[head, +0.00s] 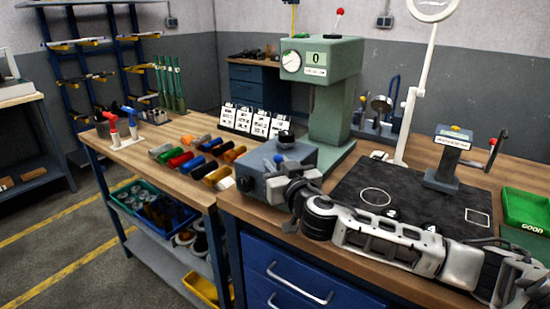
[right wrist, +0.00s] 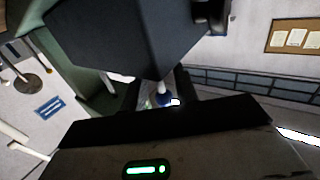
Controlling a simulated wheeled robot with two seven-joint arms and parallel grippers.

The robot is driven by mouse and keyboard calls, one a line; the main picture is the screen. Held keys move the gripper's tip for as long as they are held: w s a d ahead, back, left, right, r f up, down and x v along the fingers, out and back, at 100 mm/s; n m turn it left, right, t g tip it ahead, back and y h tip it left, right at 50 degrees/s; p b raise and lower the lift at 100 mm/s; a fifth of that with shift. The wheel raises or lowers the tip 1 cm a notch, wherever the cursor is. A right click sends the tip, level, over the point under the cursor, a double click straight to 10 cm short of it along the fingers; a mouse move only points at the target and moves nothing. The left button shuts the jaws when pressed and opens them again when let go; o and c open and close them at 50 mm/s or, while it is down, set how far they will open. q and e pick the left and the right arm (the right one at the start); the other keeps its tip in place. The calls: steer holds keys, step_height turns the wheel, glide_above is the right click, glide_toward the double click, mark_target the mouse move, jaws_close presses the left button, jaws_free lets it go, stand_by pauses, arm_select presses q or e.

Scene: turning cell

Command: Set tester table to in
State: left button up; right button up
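The green tester (head: 331,95) stands on the bench with a dial and a "0" display on its head. My right gripper (head: 284,180) reaches in from the right and is close against the block. Contact with the knob is unclear. My left gripper is out of view.
Left of the tester are coloured cylinders (head: 190,160) and label cards (head: 253,121). A black mat (head: 400,197) with a grey stand (head: 447,160) lies right, beyond my arm. A green "GOOD" tray (head: 526,209) is at the right edge. A pale lamp post (head: 413,110) rises behind.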

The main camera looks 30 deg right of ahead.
mark_target(306, 146)
steer(key=shift+w+d, duration=0.1)
steer(key=shift+w, duration=0.45)
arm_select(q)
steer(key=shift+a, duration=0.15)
arm_select(e)
steer(key=shift+w, duration=0.35)
steer(key=c, duration=0.6)
steer(key=shift+d, duration=0.2)
jaws_close()
steer(key=w+d+b, duration=0.1)
steer(key=d, duration=0.3)
steer(key=w+d+b, duration=0.1)
steer(key=w+d, duration=0.1)
steer(key=d, duration=0.2)
steer(key=w+d, duration=0.2)
steer(key=d, duration=0.2)
steer(key=shift+w+d+b, duration=0.1)
steer(key=shift+d+b, duration=0.15)
steer(key=shift+b, duration=0.15)
steer(key=shift+d+r, duration=0.1)
steer(key=shift+d, duration=0.15)
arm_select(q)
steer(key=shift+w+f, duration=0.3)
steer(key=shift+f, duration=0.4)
arm_select(e)
steer(key=shift+r, duration=0.1)
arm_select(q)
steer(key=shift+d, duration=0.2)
arm_select(e)
steer(key=shift+d, duration=0.1)
